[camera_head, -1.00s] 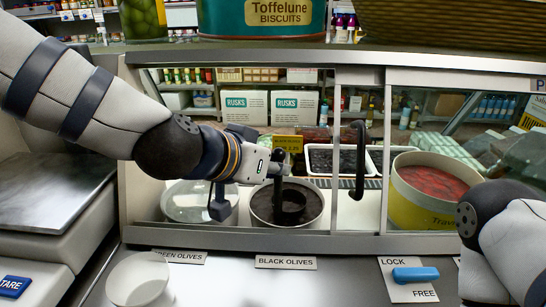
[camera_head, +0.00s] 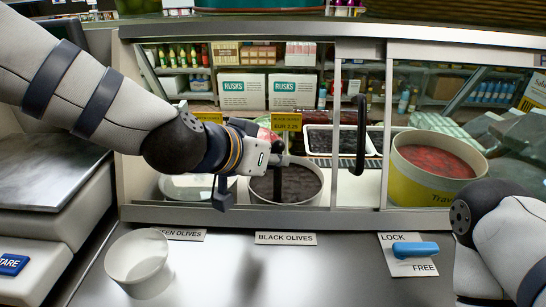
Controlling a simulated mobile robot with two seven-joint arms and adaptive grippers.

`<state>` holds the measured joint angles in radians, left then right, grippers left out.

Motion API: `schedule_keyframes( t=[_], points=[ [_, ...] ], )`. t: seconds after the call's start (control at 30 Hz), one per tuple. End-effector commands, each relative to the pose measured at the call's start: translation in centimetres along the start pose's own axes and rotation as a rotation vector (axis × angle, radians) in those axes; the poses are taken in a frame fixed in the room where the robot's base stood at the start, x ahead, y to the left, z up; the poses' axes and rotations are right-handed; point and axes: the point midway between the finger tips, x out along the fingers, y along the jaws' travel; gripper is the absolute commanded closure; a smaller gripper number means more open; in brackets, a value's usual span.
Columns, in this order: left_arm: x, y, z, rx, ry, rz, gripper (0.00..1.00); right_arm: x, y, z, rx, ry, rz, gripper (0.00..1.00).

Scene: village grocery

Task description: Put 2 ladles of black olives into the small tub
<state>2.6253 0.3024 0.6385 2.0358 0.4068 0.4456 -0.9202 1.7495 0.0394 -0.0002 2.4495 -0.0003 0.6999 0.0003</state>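The black olives (camera_head: 300,183) lie in a round white container behind the "BLACK OLIVES" label (camera_head: 286,239). The small tub (camera_head: 122,259) is white, upright and looks empty on the counter at the left front. My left gripper (camera_head: 250,203) reaches in from the left, in front of the olive container, hiding part of it. Its two dark fingers look spread apart, with nothing seen between them. No ladle can be made out. My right arm shows at the lower right, but its gripper is out of view.
A black handle (camera_head: 361,135) stands on the sliding glass front. A yellow tub of red food (camera_head: 418,183) stands behind the right pane. A blue lock lever (camera_head: 415,249) and a scale (camera_head: 30,225) flank the counter. The front middle counter is clear.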

Motion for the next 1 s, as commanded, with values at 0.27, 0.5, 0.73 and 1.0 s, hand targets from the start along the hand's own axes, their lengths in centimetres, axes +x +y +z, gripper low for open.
schedule_keyframes(
  t=[0.27,0.5,0.73,1.0],
  points=[
    [0.0,0.0,-0.1,0.0,0.001,0.0,1.0,0.0,0.0,0.0,0.0,0.0,0.0,0.6],
    [-1.8,0.3,-2.6,0.007,0.014,-0.004,1.0,-2.2,-0.1,-1.3,-0.001,0.066,-0.003,0.6],
    [-3.4,0.5,-4.8,0.007,0.015,-0.005,1.0,-4.2,-0.1,-2.6,-0.001,0.131,-0.005,0.6],
    [-4.4,0.6,-6.5,0.001,0.002,-0.002,1.0,-4.3,-0.1,-2.6,-0.001,0.134,-0.005,0.6]
  ],
)
